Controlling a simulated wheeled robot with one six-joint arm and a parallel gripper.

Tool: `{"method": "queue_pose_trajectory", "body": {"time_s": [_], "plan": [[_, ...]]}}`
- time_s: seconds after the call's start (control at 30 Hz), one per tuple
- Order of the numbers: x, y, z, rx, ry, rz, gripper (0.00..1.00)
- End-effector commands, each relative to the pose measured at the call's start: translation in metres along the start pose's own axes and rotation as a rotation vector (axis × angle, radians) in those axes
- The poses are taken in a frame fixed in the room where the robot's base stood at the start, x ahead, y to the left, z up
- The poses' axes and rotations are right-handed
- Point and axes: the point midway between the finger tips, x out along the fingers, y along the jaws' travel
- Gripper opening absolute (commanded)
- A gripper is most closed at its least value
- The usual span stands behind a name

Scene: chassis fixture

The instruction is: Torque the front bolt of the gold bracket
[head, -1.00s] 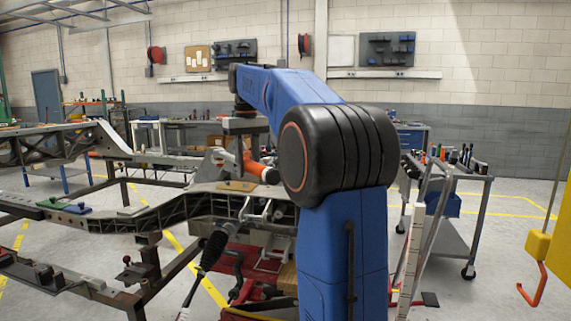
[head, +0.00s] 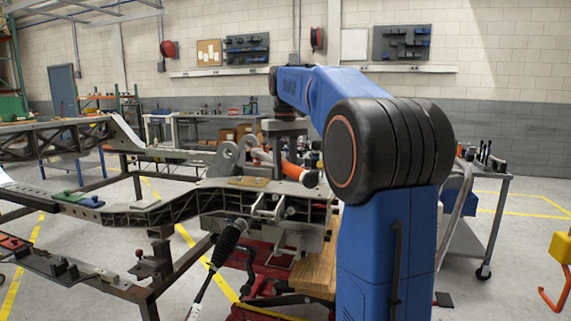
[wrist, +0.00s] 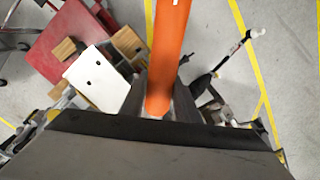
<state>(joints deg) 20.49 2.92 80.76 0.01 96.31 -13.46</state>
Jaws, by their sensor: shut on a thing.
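A flat gold-tan plate, which looks like the gold bracket (head: 250,182), lies on top of the chassis (head: 150,215) near its right end. Its bolts are too small to make out. My gripper (wrist: 160,104) is shut on an orange-handled tool, which also shows in the head view (head: 294,170). In the head view the tool is tilted, right of the gold bracket and above the chassis end. I cannot tell whether it touches anything. In the wrist view the orange handle runs up the picture between the fingers. The gold bracket is not recognisable there.
A green bracket (head: 68,196) and a blue bracket (head: 92,202) sit further left on the chassis. Grey upright lugs (head: 229,157) stand behind the gold bracket. A tool cart (head: 482,195) stands at right.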

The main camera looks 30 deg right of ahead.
Motion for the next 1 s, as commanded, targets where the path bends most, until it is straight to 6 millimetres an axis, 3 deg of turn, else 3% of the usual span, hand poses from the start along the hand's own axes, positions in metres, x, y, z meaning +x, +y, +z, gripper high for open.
{"method": "queue_pose_trajectory", "body": {"time_s": [0.7,1.0], "plan": [[0.04,0.0,0.0,0.0,0.002,0.0,0.0],[0.038,0.0,0.002,0.0,0.003,0.001,0.0]]}}
